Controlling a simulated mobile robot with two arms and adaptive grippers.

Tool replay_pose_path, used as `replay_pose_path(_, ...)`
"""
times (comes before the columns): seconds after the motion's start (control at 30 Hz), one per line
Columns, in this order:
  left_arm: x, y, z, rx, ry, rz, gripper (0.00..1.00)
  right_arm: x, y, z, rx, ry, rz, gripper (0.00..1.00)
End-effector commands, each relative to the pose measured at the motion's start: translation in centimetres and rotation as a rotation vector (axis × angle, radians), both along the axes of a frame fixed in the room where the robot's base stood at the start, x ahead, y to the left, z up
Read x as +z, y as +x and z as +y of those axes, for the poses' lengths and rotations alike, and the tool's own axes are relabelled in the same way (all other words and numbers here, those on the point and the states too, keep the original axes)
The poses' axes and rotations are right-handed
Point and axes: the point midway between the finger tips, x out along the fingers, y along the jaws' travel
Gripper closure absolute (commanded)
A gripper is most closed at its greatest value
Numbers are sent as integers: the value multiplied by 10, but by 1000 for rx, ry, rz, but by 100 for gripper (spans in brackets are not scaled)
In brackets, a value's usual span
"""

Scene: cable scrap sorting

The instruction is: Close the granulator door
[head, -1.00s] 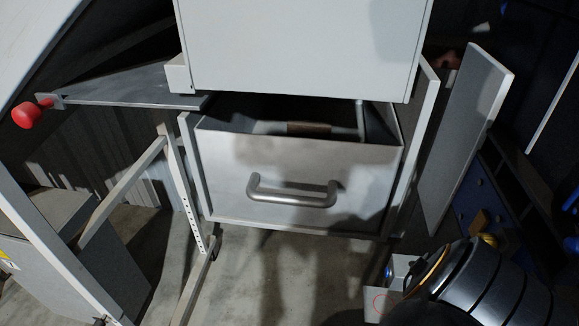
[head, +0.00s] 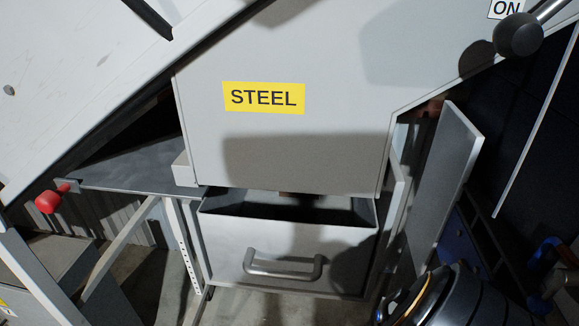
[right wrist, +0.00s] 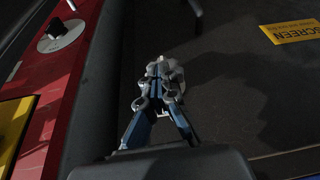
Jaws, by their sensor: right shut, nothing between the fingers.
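The granulator is the large pale grey machine with a yellow STEEL label (head: 264,97) in the head view. A flat grey panel, which looks like its door (head: 441,190), stands swung out on the right side, edge toward me. Below the housing a drawer (head: 225,240) with a bar handle (head: 284,268) sits partly pulled out, its top open. My right gripper (right wrist: 163,72) shows in the right wrist view, shut and empty, above a dark surface and apart from the door. In the head view only my right arm shows, at the bottom right. My left gripper is out of view.
A black ball-ended lever (head: 518,36) is by an ON label at upper right. The right wrist view shows a red panel with a dial (right wrist: 59,34) and a yellow SCREEN label (right wrist: 291,31).

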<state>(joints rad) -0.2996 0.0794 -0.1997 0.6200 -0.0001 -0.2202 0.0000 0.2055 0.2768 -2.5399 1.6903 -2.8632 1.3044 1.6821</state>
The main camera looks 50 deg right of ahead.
Motion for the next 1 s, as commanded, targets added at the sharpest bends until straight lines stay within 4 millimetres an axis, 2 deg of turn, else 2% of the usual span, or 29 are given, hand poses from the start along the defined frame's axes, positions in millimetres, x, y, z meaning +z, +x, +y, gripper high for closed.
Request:
replay_pose_path(0.23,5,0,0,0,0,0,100,1,-11,-8,36,-9,9,100)
replay_pose_path(0.7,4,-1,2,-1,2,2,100,4,-14,-10,38,-13,18,100)
replay_pose_path(0.87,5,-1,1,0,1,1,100,19,-9,-4,37,-10,20,100)
replay_pose_path(1.0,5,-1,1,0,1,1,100,40,2,6,35,-5,13,100)
